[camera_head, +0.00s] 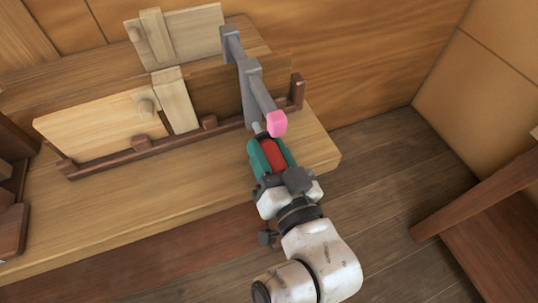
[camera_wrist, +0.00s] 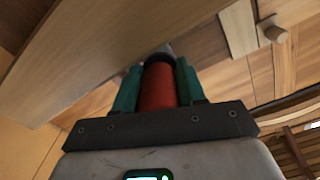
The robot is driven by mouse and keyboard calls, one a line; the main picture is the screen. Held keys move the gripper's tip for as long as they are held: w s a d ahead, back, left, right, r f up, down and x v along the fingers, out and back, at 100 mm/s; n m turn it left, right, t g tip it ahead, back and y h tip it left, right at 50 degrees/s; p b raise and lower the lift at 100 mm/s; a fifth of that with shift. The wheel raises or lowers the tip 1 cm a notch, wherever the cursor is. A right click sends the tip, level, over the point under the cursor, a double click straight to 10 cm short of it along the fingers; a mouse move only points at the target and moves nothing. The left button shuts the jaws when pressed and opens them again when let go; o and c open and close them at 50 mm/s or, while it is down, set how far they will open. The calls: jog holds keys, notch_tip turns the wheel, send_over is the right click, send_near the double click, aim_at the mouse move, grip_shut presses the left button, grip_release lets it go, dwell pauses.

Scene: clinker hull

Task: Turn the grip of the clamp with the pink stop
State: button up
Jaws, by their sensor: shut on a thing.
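The grey bar clamp (camera_head: 248,84) stands at the right part of the bench, over the plank assembly, with a pink stop (camera_head: 277,123) at the near end of its bar. Its red grip (camera_head: 271,153) points toward me, below the stop. My gripper (camera_head: 268,157) has its green fingers shut around the red grip, one on each side. In the wrist view the red grip (camera_wrist: 158,86) sits between both green fingers, with a dark collar and grey tip beyond it.
Pale planks with round pegs (camera_head: 100,120) stand in a dark brown rack (camera_head: 150,155) on the wooden bench (camera_head: 180,195). A dark wooden piece (camera_head: 490,215) stands at the right. Floor (camera_head: 385,160) between it and the bench is clear.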

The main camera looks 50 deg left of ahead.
jog(key=shift+a+n, duration=0.1)
jog(key=shift+n, duration=0.3)
jog(key=o, duration=1.1)
jog(key=shift+c, duration=0.2)
jog(key=b+v, duration=0.1)
jog(key=v, duration=0.9)
jog(key=shift+d+b, duration=0.35)
jog(key=shift+d, duration=0.05)
jog(key=shift+s, duration=0.1)
